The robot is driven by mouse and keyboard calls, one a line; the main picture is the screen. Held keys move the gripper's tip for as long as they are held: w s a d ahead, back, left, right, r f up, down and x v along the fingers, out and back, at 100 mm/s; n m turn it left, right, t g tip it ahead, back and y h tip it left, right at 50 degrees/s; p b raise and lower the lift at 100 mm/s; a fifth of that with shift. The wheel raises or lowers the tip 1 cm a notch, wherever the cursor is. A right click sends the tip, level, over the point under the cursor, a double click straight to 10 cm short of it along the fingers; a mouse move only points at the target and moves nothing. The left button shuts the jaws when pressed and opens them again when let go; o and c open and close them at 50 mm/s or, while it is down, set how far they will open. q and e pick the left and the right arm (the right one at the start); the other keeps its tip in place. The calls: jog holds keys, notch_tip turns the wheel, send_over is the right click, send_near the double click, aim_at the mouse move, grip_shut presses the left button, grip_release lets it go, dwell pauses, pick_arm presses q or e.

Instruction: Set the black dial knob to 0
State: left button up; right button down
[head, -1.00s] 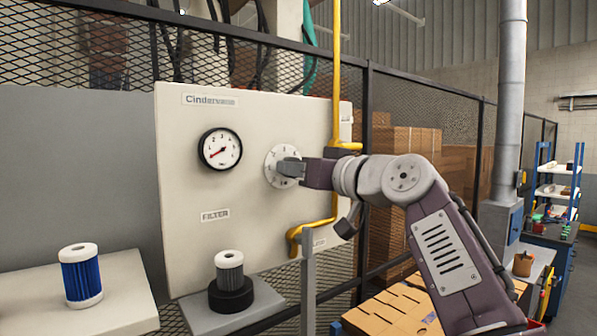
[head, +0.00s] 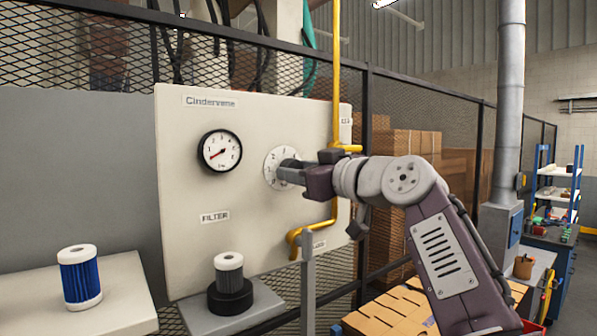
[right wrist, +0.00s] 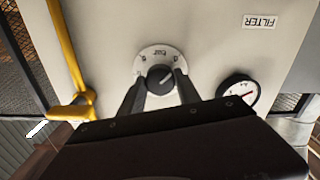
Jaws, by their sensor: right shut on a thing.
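The black dial knob (right wrist: 160,77) sits at the middle of a round white dial plate (head: 272,170) with small dark marks, on a cream panel. In the right wrist view the plate is seen upside down; a pale line shows on the knob, but I cannot read which number it meets. My right gripper (right wrist: 160,80) is shut on the knob, one finger at each side. In the head view the right gripper (head: 288,172) comes from the right and hides part of the knob and plate. My left gripper is not in view.
A gauge (head: 220,150) with a red needle is left of the dial. A yellow pipe (head: 335,80) runs close on the right. Below are a filter (head: 229,262) on a black base and a blue filter (head: 80,275) on a shelf. Cardboard boxes (head: 405,150) stand behind the mesh.

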jog(key=shift+r, duration=0.1)
jog(key=c, duration=0.9)
grip_release()
jog(key=shift+o, duration=0.2)
jog(key=b+v, duration=0.4)
jog(key=v, duration=0.5)
jog(key=shift+w, duration=0.1)
